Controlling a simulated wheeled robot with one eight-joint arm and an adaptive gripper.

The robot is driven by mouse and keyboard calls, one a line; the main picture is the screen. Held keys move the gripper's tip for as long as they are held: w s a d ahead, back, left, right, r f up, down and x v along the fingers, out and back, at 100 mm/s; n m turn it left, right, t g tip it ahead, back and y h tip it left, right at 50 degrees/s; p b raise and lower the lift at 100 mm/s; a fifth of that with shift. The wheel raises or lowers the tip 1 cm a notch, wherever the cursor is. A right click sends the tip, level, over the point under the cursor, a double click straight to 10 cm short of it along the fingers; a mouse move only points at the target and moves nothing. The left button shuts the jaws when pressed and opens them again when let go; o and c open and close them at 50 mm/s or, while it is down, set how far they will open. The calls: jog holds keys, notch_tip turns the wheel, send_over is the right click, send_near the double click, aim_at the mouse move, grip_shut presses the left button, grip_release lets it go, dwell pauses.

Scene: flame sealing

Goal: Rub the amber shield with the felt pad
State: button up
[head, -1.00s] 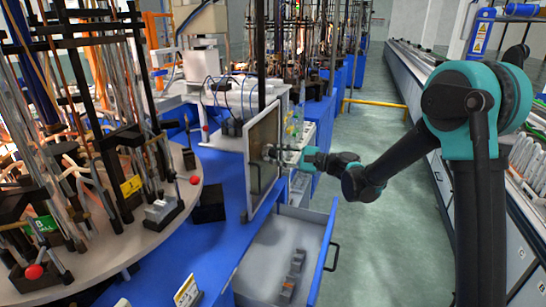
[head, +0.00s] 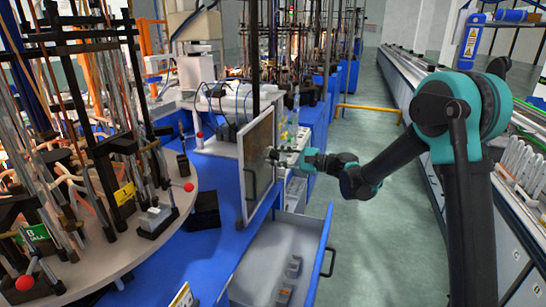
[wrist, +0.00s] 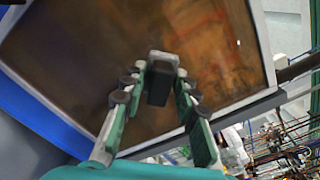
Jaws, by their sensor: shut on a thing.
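The amber shield (head: 257,165) is an upright brown-amber panel in a pale frame, standing at the edge of the blue bench in the head view. It fills most of the wrist view (wrist: 75,60), with darker and lighter brown patches. My gripper (wrist: 160,85) is shut on a small dark grey block, the felt pad (wrist: 160,90), in front of the panel. In the head view my gripper (head: 278,157) is at the shield's right side, around mid-height. I cannot tell whether the pad touches the surface.
An open drawer (head: 262,262) below the shield holds small grey blocks (head: 293,266). A round turntable (head: 150,235) crowded with rods and clamps stands at left. The aisle floor (head: 375,240) is clear.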

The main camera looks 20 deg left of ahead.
jog(key=shift+w+d, duration=0.15)
jog(key=shift+d, duration=1.2)
jog(key=shift+w+d, duration=0.1)
jog(key=shift+d, duration=1.2)
jog(key=d, duration=0.3)
jog(key=shift+w, duration=0.2)
jog(key=s+a+f, duration=0.1)
jog(key=s+f, duration=0.5)
jog(key=s, duration=0.2)
jog(key=shift+s+a, duration=0.2)
jog(key=shift+a, duration=1.25)
jog(key=shift+s+a, duration=0.2)
jog(key=shift+a, duration=1.2)
jog(key=shift+s+a, duration=0.1)
jog(key=shift+a, duration=0.7)
